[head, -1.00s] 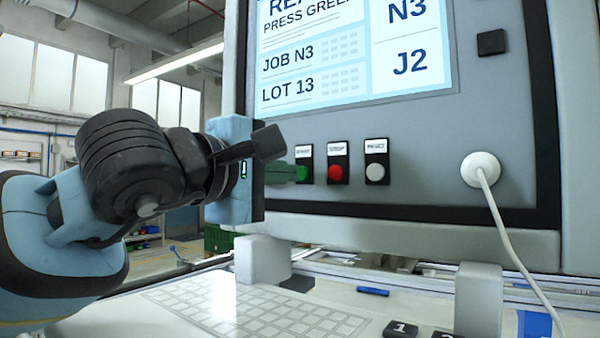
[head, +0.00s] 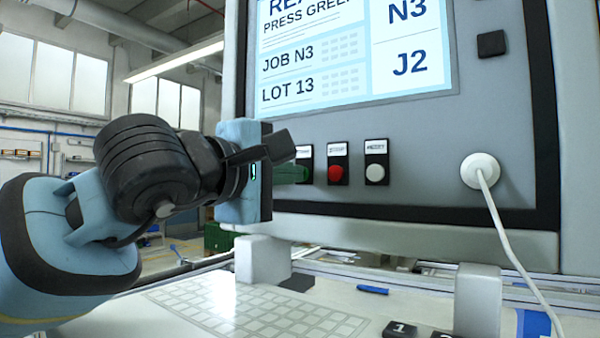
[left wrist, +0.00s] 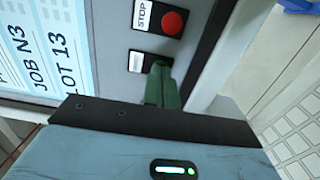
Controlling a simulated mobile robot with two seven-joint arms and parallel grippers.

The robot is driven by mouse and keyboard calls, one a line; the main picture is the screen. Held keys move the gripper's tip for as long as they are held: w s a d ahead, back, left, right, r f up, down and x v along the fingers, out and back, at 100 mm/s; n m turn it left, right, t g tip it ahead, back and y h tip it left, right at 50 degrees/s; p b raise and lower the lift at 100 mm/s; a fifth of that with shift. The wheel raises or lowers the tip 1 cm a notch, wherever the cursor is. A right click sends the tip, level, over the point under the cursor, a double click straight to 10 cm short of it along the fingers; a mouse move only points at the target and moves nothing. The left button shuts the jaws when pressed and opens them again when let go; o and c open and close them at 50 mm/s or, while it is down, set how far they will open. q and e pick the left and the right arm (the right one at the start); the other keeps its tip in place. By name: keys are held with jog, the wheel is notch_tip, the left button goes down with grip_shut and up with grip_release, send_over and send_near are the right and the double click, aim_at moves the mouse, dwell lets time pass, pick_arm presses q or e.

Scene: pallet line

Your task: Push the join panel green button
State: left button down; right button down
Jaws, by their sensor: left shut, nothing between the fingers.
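The join panel (head: 420,155) fills the right of the head view, with a lit screen above a row of buttons. Its green button is hidden behind my left gripper's fingertips; part of its black plate (head: 305,152) shows. The red stop button (head: 335,174) and the white reset button (head: 375,173) are to its right. My left gripper (head: 303,174) is shut and empty, its green fingers pointing at the green button's place. In the left wrist view the fingertips (left wrist: 161,66) overlap the plate beside its label (left wrist: 137,62). I cannot tell whether they touch the button.
A white plug with a cable (head: 482,170) is on the panel's right. A grey block (head: 262,260) stands under the panel's lower left edge. A blue marker-like object (head: 372,290) lies behind the keyboard.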

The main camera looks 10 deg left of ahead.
pick_arm(q)
jog(key=shift+w+d, duration=0.1)
jog(key=shift+w, duration=0.2)
jog(key=shift+s, duration=0.1)
jog(key=shift+b+v, duration=0.35)
jog(key=shift+v, duration=2.05)
